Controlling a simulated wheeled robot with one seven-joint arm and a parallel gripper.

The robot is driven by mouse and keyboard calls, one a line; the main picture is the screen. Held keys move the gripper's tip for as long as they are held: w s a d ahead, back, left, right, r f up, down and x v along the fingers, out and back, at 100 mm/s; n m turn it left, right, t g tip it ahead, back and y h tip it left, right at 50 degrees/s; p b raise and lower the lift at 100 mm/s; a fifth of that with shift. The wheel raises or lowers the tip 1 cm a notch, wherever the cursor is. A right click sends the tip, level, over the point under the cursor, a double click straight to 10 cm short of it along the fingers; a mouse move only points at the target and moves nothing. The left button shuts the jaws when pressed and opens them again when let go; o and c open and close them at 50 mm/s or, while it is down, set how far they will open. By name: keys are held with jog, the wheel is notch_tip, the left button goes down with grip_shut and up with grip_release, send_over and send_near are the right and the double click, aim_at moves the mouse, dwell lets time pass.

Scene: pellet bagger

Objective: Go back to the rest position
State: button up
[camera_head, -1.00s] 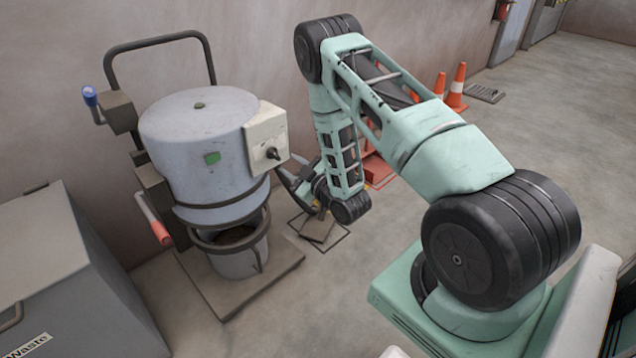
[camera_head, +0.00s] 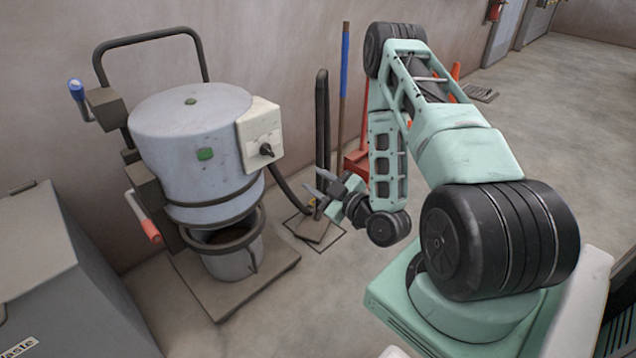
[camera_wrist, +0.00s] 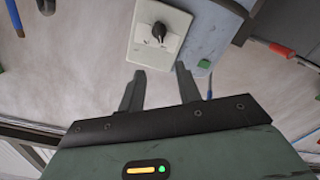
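My gripper (camera_head: 321,188) is to the right of the pellet bagger (camera_head: 190,150), pointing left towards it and clear of it. In the wrist view my gripper (camera_wrist: 160,88) shows two dark fingers set apart with nothing between them. Beyond the fingertips is the bagger's pale control box (camera_wrist: 158,38) with a dark knob (camera_wrist: 159,31). The control box also shows in the head view (camera_head: 259,135), on the right side of the bagger's drum.
A bucket (camera_head: 232,262) stands under the drum on a base plate (camera_head: 285,262). A grey waste bin (camera_head: 60,280) is at the lower left. A blue-handled pole (camera_head: 344,60) leans at the wall behind my arm. Open floor (camera_head: 560,120) lies to the right.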

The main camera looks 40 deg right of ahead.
dwell(0.4)
jog(key=w+a+n+g+y, duration=0.2)
jog(key=w+a+g+y, duration=0.15)
jog(key=a, duration=0.25)
jog(key=s+a+r+g, duration=0.1)
jog(key=a+r+g, duration=0.25)
jog(key=a, duration=0.45)
jog(key=s+a+r+g, duration=0.2)
jog(key=a+g, duration=0.3)
jog(key=a, duration=0.3)
jog(key=s+a+r+g+h, duration=0.1)
jog(key=s+a+r+g, duration=0.1)
jog(key=s+r, duration=0.35)
jog(key=s+a+r+m+g+h+p, duration=0.1)
jog(key=s+a+r+g, duration=0.15)
jog(key=s, duration=0.65)
jog(key=s+a+r+g+h, duration=0.2)
jog(key=s+a+r, duration=0.1)
jog(key=s, duration=0.5)
notch_tip(320, 180, up, 17)
jog(key=p, duration=1.7)
jog(key=shift+w+d, duration=0.25)
jog(key=shift+w, duration=0.1)
jog(key=shift+t+y, duration=0.25)
